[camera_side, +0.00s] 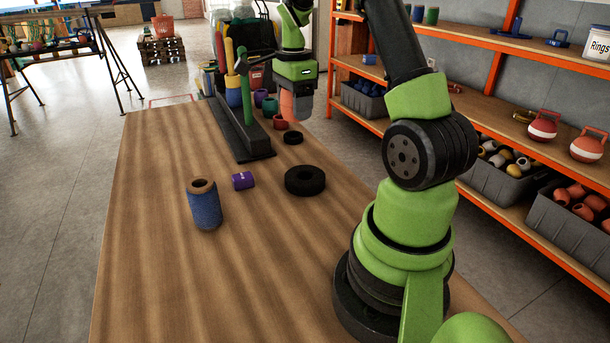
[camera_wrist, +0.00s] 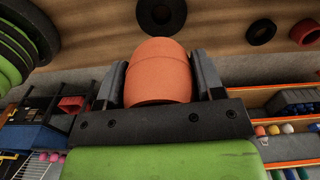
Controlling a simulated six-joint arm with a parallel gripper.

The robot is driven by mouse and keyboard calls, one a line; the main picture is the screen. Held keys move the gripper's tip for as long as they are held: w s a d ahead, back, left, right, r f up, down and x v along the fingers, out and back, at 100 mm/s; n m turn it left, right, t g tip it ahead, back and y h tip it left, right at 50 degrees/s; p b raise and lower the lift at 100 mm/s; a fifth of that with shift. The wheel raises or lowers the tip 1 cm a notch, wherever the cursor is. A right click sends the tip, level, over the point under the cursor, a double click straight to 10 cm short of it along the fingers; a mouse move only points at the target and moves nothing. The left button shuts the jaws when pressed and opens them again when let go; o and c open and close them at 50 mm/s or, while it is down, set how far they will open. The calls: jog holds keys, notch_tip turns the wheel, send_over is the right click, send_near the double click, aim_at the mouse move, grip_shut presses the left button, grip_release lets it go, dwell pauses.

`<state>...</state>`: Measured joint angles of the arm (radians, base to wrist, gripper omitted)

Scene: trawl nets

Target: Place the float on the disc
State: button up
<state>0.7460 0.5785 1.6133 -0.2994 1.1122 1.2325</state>
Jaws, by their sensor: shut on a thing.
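My gripper (camera_side: 296,102) is shut on an orange float (camera_side: 289,108), held above the far part of the table. In the wrist view the float (camera_wrist: 160,75) sits between the two fingers of my gripper (camera_wrist: 160,66), its rounded end pointing away from the palm. Two black disc-like rings lie flat on the table: a small one (camera_side: 293,138) nearer the float and a larger, thicker one (camera_side: 305,181) closer to the side camera. I cannot tell which one is the disc. The float appears clear of both.
A dark rack (camera_side: 246,140) with a green post stands left of the float. A red ring (camera_side: 280,122), a purple spool (camera_side: 243,181) and a blue spool (camera_side: 205,207) are on the table (camera_side: 150,250). Shelving (camera_side: 478,118) stands at the right. The table's near left is clear.

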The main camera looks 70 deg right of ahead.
jog(key=shift+s+d+f+m, duration=0.2)
jog(key=shift+s+d, duration=0.25)
jog(key=shift+s+d+f+m, duration=0.2)
jog(key=shift+s+d, duration=0.2)
jog(key=shift+s, duration=0.05)
send_over(305, 175)
notch_tip(305, 175, down, 9)
jog(key=shift+f, duration=2.6)
jog(key=o, duration=0.9)
jog(key=shift+f, duration=0.1)
